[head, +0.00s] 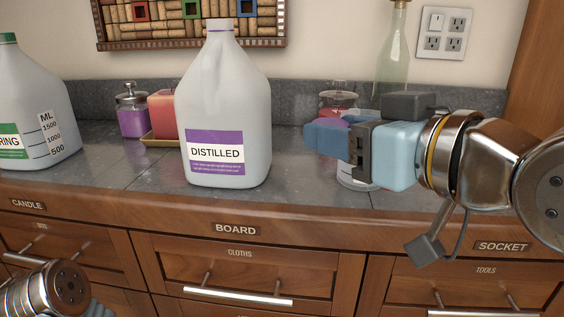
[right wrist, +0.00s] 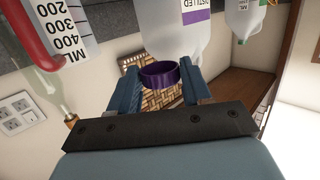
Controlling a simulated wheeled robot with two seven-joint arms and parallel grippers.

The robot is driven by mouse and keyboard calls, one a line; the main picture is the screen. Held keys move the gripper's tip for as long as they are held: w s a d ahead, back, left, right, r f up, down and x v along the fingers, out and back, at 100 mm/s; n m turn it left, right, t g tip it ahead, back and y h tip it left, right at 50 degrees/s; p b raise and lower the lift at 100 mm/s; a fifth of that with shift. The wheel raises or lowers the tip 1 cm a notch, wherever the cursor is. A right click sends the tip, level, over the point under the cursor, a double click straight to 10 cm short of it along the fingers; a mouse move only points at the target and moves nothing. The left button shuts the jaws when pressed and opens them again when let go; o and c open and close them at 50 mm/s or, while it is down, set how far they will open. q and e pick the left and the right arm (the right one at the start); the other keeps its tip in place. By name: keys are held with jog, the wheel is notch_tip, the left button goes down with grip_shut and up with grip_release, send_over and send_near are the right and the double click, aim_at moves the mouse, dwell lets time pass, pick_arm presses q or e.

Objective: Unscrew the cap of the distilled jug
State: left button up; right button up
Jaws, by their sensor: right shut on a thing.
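The distilled jug (head: 224,105), white with a purple label, stands upright on the counter. Its neck (head: 219,25) has a thin purple ring and no purple cap on it. My right gripper (head: 325,138) is to the right of the jug, apart from it. In the right wrist view, its two blue fingers are shut on a purple ring-shaped cap (right wrist: 160,74); the jug (right wrist: 178,25) shows beyond it. In the head view the fingers mostly hide the cap.
Another white jug (head: 32,105) with a green cap stands at the left. A purple jar (head: 132,117) and red candle (head: 161,110) are behind the distilled jug. A beaker (right wrist: 75,35) and a green glass bottle (head: 392,50) stand near my right gripper.

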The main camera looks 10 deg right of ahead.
aim_at(306, 192)
jog(key=w, duration=0.1)
jog(key=w+f, duration=0.1)
jog(key=w, duration=0.1)
jog(key=w+f, duration=0.1)
jog(key=w, duration=0.1)
jog(key=shift+w+a+f, duration=0.15)
jog(key=shift+a, duration=0.2)
jog(key=w+f, duration=0.1)
jog(key=f, duration=0.1)
jog(key=w+f, duration=0.1)
jog(key=w, duration=0.1)
jog(key=w+f, duration=0.1)
jog(key=f, duration=0.1)
jog(key=shift+w+a+f, duration=0.25)
jog(key=shift+w+f, duration=0.05)
jog(key=f, duration=0.2)
jog(key=shift+w+a+f, duration=0.1)
jog(key=shift+w+f, duration=0.2)
jog(key=shift+f, duration=0.05)
jog(key=shift+s+f, duration=0.1)
jog(key=shift+f, duration=0.35)
